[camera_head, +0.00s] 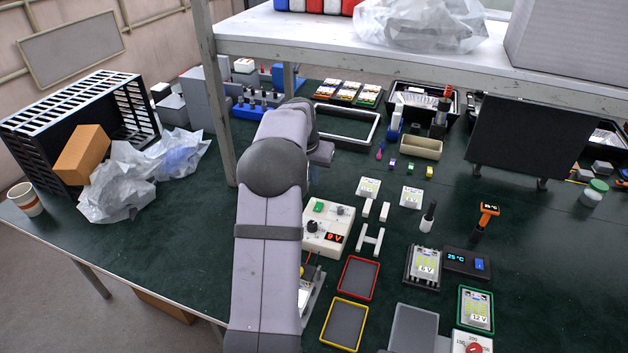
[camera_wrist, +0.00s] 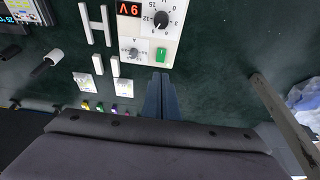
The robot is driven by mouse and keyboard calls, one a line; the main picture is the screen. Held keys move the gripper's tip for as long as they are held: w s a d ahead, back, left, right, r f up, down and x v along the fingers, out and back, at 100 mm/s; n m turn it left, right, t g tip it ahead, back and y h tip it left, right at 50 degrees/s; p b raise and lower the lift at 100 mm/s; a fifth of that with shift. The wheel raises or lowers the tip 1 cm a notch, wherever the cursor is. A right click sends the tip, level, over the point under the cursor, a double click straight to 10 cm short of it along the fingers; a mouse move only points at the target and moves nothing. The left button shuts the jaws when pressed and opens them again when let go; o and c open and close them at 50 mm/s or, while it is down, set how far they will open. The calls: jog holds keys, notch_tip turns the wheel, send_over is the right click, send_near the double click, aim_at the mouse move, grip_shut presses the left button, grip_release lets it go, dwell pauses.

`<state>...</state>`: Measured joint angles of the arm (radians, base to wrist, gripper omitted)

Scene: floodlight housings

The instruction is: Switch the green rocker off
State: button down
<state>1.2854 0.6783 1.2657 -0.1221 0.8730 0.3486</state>
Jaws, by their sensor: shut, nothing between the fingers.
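The green rocker (camera_wrist: 160,55) sits on the front of a cream power supply box (camera_wrist: 172,38), beside a small dial. It also shows in the head view (camera_head: 318,207), at the box's upper left. The red display (camera_wrist: 130,9) is lit and reads 9 V. Which way the rocker is tilted is too small to tell. My gripper (camera_wrist: 160,78) is shut and empty, its fingertips just below the rocker in the wrist view and apparently short of it. In the head view my arm hides most of the gripper.
A black knob (camera_wrist: 161,19) is on the same box. White H-shaped and bar pieces (camera_head: 370,241) lie to its right, and a red-rimmed tray (camera_head: 358,278) lies in front. A shelf post (camera_head: 217,100) stands left of my arm. Bare green tabletop (camera_head: 170,250) lies to the left.

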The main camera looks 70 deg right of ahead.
jog(key=d+b, duration=0.1)
jog(key=b, duration=0.2)
jog(key=shift+s+d+r, duration=0.15)
jog(key=shift+d, duration=0.05)
dwell(0.3)
jog(key=p, duration=0.4)
send_over(321, 204)
jog(key=a, duration=0.2)
jog(key=f, duration=1.2)
jog(key=shift+d, duration=0.25)
jog(key=shift+d+f, duration=0.1)
jog(key=shift+f, duration=0.6)
jog(key=shift+f, duration=0.1)
